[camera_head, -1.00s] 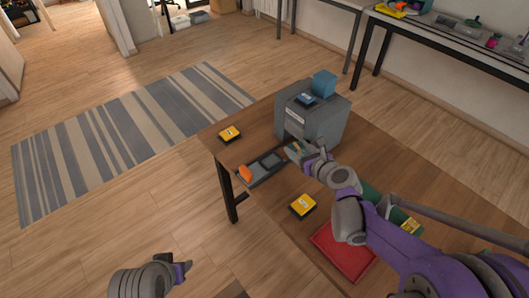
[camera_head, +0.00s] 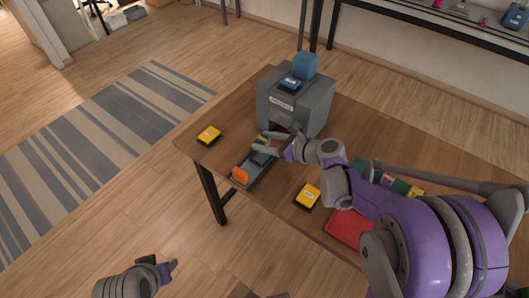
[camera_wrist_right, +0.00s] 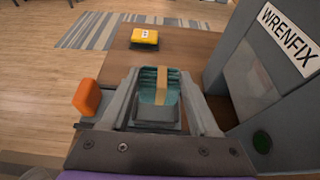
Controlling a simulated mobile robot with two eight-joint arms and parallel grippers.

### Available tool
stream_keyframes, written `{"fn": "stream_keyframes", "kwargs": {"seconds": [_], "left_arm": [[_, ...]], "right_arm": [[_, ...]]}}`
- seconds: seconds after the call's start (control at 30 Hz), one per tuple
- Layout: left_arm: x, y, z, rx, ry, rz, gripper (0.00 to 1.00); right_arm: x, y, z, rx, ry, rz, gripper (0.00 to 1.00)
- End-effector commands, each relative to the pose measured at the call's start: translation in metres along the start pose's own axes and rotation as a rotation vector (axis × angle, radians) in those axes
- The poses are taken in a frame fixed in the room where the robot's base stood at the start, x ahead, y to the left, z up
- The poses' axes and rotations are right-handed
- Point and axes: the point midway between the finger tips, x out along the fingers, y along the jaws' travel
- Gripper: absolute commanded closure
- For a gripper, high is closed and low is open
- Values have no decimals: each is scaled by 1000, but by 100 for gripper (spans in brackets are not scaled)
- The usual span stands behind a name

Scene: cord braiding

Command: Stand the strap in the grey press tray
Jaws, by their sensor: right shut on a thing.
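The strap (camera_wrist_right: 150,88) is a teal, ribbed bundle with a tan band, held between the fingers of my right gripper (camera_wrist_right: 160,95) in the wrist view. In the head view my right gripper (camera_head: 268,146) is shut on it at the press end of the grey press tray (camera_head: 259,173). The tray sticks out from the front of the grey press (camera_head: 300,104) and has an orange handle (camera_head: 240,175) at its outer end. I cannot tell whether the strap touches the tray floor. My left gripper (camera_head: 168,268) is low at the left, away from the table; its jaw is unclear.
A yellow box (camera_head: 209,135) lies left of the tray and another yellow box (camera_head: 307,196) lies right of it. A red tray (camera_head: 348,228) is partly behind my right arm.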

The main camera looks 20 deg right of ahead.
Motion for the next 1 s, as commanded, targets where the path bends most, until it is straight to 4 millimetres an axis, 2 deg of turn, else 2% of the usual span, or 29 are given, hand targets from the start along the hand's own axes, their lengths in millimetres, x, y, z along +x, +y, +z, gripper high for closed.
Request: {"fn": "stream_keyframes", "kwargs": {"seconds": [0.37,0.77,0.8,0.93,1.0], "left_arm": [[6,0,4,0,-2,0,50],[9,0,6,0,-4,0,50],[9,0,6,0,-4,0,50],[9,0,6,0,-3,0,50],[8,0,6,0,-3,0,50]], "right_arm": [[17,0,-41,1,0,-1,95],[19,0,-47,2,0,-1,95],[19,0,-47,1,0,-1,35],[19,0,-46,1,0,-2,12],[19,0,-46,1,0,-2,9]]}}
